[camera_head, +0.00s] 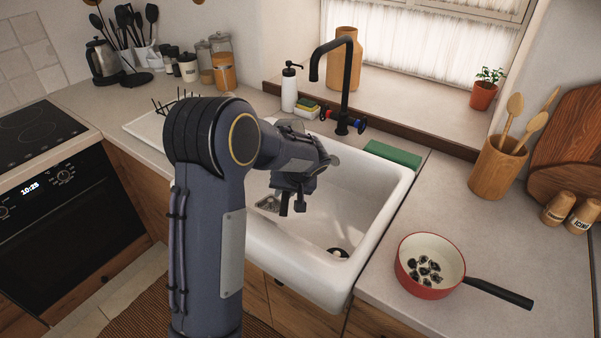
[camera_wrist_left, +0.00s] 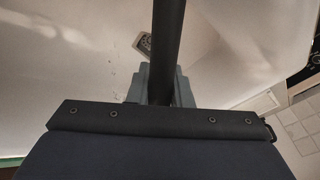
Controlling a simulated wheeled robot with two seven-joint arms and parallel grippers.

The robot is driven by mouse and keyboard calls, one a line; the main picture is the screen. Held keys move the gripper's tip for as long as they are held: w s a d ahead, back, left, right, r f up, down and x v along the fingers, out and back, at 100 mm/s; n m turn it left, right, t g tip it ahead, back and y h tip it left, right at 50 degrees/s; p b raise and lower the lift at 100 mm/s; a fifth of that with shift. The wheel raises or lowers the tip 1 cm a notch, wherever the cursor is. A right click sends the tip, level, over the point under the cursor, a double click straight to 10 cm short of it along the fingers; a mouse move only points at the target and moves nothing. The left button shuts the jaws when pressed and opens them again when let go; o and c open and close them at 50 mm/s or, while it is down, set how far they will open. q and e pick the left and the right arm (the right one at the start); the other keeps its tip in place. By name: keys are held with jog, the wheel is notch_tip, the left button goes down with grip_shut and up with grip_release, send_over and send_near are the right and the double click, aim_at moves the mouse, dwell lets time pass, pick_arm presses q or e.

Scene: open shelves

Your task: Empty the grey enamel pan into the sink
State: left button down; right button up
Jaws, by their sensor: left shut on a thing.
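My left gripper (camera_head: 295,192) hangs over the sink (camera_head: 385,225), its arm coming across the sink's left part. In the left wrist view its two grey fingers (camera_wrist_left: 162,88) are shut on a long dark handle (camera_wrist_left: 166,45) that runs out of the top of the picture. The body of whatever is held is out of that view. In the head view a small grey edge (camera_head: 291,126) shows behind my arm; I cannot tell if it is the grey enamel pan. My right gripper is not in view.
A red pan (camera_head: 406,272) with dark pieces in it stands on the right counter, black handle (camera_head: 500,293) pointing right. A black tap (camera_head: 345,90) rises behind the sink. A green cloth (camera_head: 393,154) lies on the back rim; a utensil pot (camera_head: 492,170) stands right.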

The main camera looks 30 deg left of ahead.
pick_arm(q)
jog(key=shift+y+b, duration=0.3)
jog(key=shift+b, duration=0.1)
jog(key=shift+b, duration=0.3)
jog(key=shift+a+y+b, duration=0.1)
jog(key=shift+y+b, duration=0.2)
jog(key=shift+y+b, duration=0.5)
jog(key=shift+b, duration=0.35)
jog(key=shift+s, duration=0.1)
